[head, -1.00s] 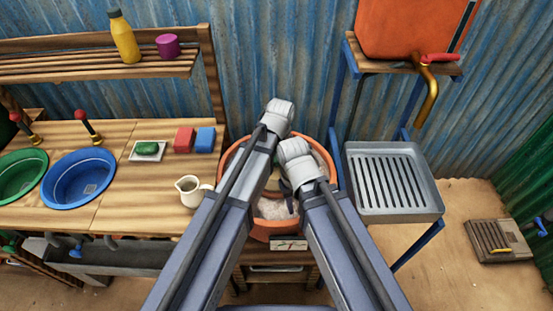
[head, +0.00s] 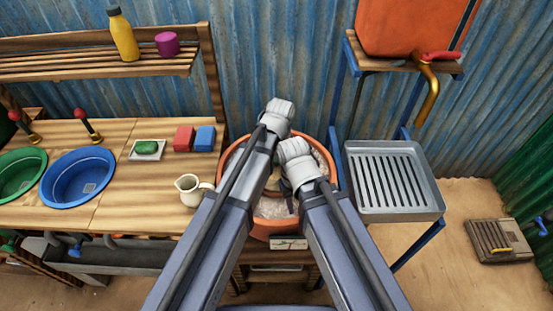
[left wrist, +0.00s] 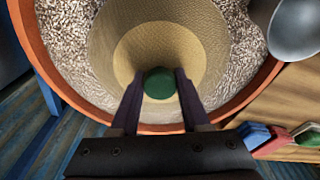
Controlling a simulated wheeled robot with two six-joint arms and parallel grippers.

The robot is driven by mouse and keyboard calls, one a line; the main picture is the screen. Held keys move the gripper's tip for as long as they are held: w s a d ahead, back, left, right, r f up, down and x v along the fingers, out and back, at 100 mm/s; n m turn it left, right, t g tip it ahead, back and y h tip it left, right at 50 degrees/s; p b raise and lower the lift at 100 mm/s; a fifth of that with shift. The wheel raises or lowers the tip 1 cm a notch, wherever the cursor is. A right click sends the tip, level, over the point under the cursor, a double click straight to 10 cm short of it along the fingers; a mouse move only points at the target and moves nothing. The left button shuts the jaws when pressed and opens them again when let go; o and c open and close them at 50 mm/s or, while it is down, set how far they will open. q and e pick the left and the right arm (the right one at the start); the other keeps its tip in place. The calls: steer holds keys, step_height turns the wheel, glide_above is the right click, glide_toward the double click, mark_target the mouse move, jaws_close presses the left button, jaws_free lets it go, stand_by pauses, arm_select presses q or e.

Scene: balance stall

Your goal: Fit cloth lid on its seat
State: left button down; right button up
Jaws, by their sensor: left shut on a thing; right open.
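The terracotta pot (head: 260,232) stands in the middle of the head view, partly behind my arms. In the left wrist view its orange rim (left wrist: 52,85) surrounds a pale speckled filling (left wrist: 65,35). Inside that ring is a round tan woven piece, the cloth lid (left wrist: 160,45), with a green knob (left wrist: 160,84). My left gripper (left wrist: 160,92) is shut on the knob. Whether the lid rests on its seat I cannot tell. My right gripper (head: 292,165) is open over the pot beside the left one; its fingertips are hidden.
A small plate (head: 289,243) with a mark is below the pot's front. A cream jug (head: 190,188), red block (head: 184,139), blue block (head: 205,139) and green soap (head: 147,147) are on the left counter. A grey slatted tray (head: 392,185) stands at the right.

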arm_select(q)
steer(key=shift+c, duration=1.5)
jaws_free()
steer(key=shift+o, duration=0.2)
steer(key=shift+o, duration=1.3)
steer(key=shift+r, duration=0.25)
arm_select(e)
steer(key=shift+r, duration=0.2)
arm_select(q)
steer(key=shift+r+p, duration=1.8)
steer(key=shift+p, duration=0.2)
arm_select(e)
steer(key=shift+r, duration=1.8)
